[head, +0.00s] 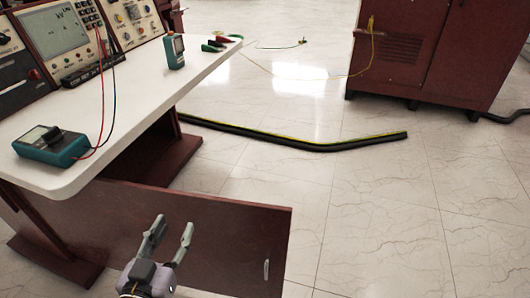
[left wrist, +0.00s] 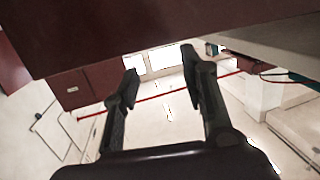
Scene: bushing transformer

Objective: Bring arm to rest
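My left gripper (head: 170,236) shows at the lower left of the head view, low in front of the dark red panel (head: 225,238) below the bench. Its two grey fingers are apart with nothing between them. In the left wrist view the same gripper (left wrist: 160,88) shows two dark fingers spread wide and empty. A dark red surface (left wrist: 150,35) crosses the top of that view, close to the fingers; I cannot tell whether they touch it. My right gripper is in neither view.
A white bench (head: 130,100) holds a teal multimeter (head: 52,145), another teal meter (head: 174,50) and instrument panels (head: 62,35). A black cable channel (head: 300,143) lies on the tiled floor. A dark red cabinet (head: 425,50) stands back right. The floor at lower right is clear.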

